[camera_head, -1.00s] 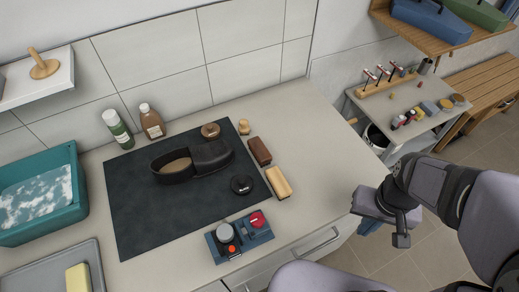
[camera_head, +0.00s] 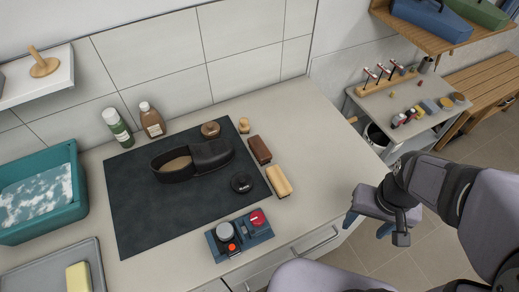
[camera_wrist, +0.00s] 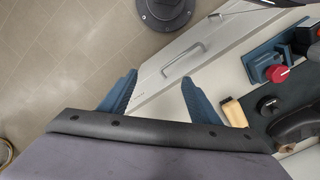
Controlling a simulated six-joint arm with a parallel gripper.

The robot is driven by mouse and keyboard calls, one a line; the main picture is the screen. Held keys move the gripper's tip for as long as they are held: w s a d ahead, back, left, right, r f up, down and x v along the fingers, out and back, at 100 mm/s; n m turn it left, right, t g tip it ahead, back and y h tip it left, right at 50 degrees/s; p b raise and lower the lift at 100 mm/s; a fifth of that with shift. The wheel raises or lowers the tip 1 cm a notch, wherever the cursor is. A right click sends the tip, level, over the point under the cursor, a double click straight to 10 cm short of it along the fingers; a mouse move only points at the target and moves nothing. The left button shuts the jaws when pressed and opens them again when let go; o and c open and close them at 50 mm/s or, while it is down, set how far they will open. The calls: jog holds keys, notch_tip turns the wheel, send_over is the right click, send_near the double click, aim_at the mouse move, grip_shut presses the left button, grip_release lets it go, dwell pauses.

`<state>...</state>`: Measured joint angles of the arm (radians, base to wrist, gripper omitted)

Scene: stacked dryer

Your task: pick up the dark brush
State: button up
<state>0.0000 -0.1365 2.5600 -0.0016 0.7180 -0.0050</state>
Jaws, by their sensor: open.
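The dark brush (camera_head: 260,150) is a small reddish-brown block on the counter, just off the right edge of the black mat. A pale wooden brush (camera_head: 279,181) lies in front of it and also shows in the wrist view (camera_wrist: 234,112). I cannot make out the dark brush in the wrist view. My gripper (camera_head: 367,224) is open and empty, beyond the counter's right end and well apart from both brushes. In the wrist view its two blue fingers (camera_wrist: 159,75) stand spread, with floor and the counter's drawer front behind them.
The black mat (camera_head: 135,215) holds a dark shoe (camera_head: 210,154), a round tin (camera_head: 241,184) and a brown jar (camera_head: 210,130). A small wooden knob (camera_head: 244,125) stands behind the dark brush. A blue device (camera_head: 239,236) sits in front. The counter's right part (camera_head: 315,150) is clear.

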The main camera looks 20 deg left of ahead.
jog(key=w+a+n+b, duration=0.25)
jog(key=w+a, duration=0.35)
jog(key=w, duration=0.4)
jog(key=n+b, duration=0.4)
jog(key=n, duration=0.3)
send_over(259, 147)
notch_tip(259, 147, down, 4)
jog(key=shift+d+f, duration=0.1)
jog(key=shift+f, duration=0.05)
jog(key=shift+w+f+p, duration=0.1)
jog(key=shift+f+p, duration=1.65)
jog(key=shift+f, duration=1.9)
jog(key=c, duration=1.2)
